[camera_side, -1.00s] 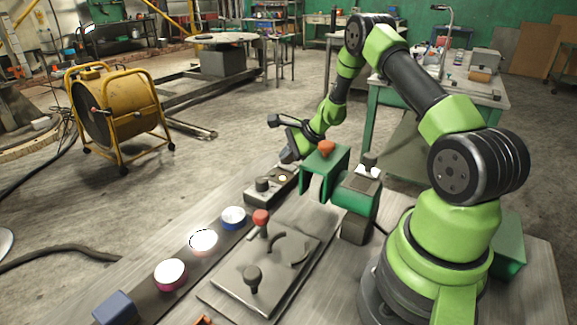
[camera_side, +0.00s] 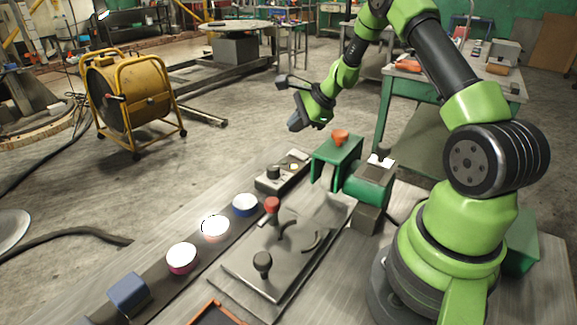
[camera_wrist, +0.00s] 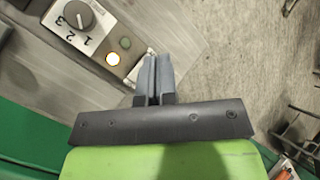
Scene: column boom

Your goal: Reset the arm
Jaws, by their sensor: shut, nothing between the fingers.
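My gripper (camera_side: 296,124) is up in the air beyond the far end of the workbench in the side view, above and to the right of the grey switch box (camera_side: 281,174). In the wrist view my gripper (camera_wrist: 155,60) has its two grey fingers together, with nothing between them. The switch box also shows in the wrist view (camera_wrist: 108,22), with a dial marked 1, 2, 3, a lit yellowish lamp (camera_wrist: 113,59) and a dark green lamp (camera_wrist: 125,43). The fingertips lie just right of the box in that view and do not touch it.
A green bracket with an orange knob (camera_side: 340,137) stands close below my arm. A metal plate (camera_side: 260,284) carries a red-topped lever (camera_side: 271,205) and a black knob (camera_side: 262,260). Several round pucks and a blue block (camera_side: 128,293) sit on a dark strip.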

